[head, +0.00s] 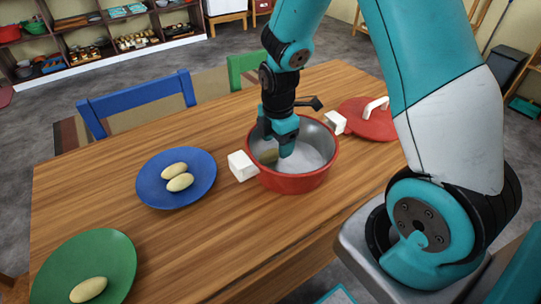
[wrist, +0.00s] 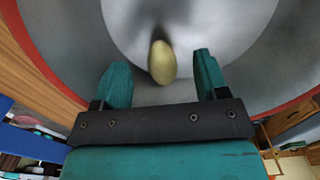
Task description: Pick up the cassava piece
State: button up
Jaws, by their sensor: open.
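A pale yellow oval cassava piece (wrist: 162,62) lies on the grey floor of a red pot (head: 295,184) with white block handles. My gripper (head: 283,147) reaches down into the pot from above. In the wrist view its two teal fingers stand apart, one on each side of the piece, with visible gaps and no contact. The piece's near end lies between the fingertips and its far end reaches past them. In the head view my gripper and the pot wall partly hide the piece. Two similar pieces (head: 178,182) lie on a blue plate (head: 150,187), and another (head: 88,289) on a green plate (head: 105,250).
The pot's rim and wall surround my gripper. A red lid (head: 372,128) with a white handle lies right of the pot. Blue (head: 140,97) and green (head: 243,68) chairs stand at the far table edge. The wooden table (head: 215,235) is bare in front of the pot.

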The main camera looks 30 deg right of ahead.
aim_at(277, 150)
notch_tip(277, 150, down, 3)
jog(key=shift+f, duration=0.15)
jog(key=c, duration=1)
notch_tip(277, 150, up, 20)
jog(key=p, duration=0.1)
jog(key=shift+p, duration=0.4)
